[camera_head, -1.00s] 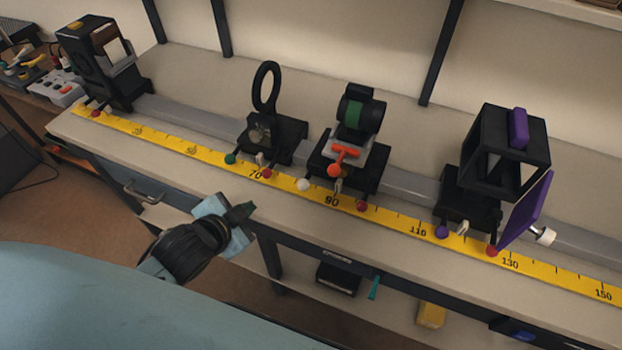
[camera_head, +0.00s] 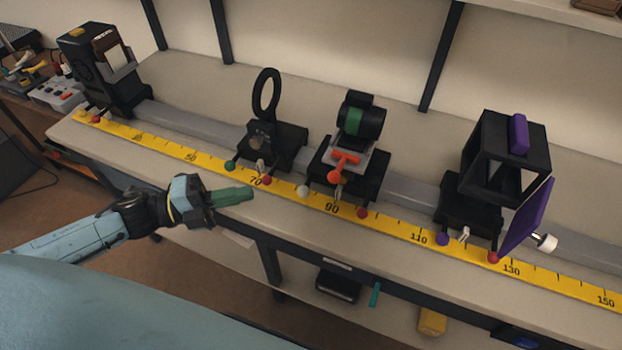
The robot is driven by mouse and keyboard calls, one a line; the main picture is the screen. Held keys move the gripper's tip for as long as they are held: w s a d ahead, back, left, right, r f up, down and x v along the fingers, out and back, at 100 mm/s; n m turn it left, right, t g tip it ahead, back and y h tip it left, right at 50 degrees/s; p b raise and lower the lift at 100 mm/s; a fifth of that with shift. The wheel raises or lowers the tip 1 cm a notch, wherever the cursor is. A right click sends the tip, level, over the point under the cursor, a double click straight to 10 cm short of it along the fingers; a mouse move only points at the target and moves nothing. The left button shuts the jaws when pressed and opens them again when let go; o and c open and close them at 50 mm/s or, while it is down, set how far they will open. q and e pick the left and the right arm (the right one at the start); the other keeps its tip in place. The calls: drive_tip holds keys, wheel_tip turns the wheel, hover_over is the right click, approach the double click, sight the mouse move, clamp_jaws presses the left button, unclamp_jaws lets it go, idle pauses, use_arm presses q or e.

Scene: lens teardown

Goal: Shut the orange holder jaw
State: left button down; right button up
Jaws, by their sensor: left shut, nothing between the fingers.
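The orange holder jaw (camera_head: 346,159) is on the holder that carries a black lens barrel with a green band (camera_head: 361,120). The holder stands on a black carriage (camera_head: 365,179) on the grey rail, near the 90 mark. Whether the jaw is open or shut against the barrel is too small to tell. My left gripper (camera_head: 250,193) is shut and empty, with green fingers pointing right. It is in front of the yellow scale near the 70 mark, left of the orange jaw and apart from it. My right gripper is not in view.
A black ring holder (camera_head: 266,94) stands left of the lens holder. A black frame with a purple knob (camera_head: 518,133) and a purple plate (camera_head: 526,218) stands to the right. A yellow scale (camera_head: 400,232) runs along the bench front, with small coloured balls beside it.

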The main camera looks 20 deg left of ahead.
use_arm(q)
approach(340, 166)
drive_tip(key=d, duration=0.4)
drive_tip(key=shift+d, duration=0.25)
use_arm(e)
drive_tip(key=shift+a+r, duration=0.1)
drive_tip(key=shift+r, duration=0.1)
use_arm(q)
drive_tip(key=shift+w+a, duration=0.1)
drive_tip(key=shift+w, duration=0.05)
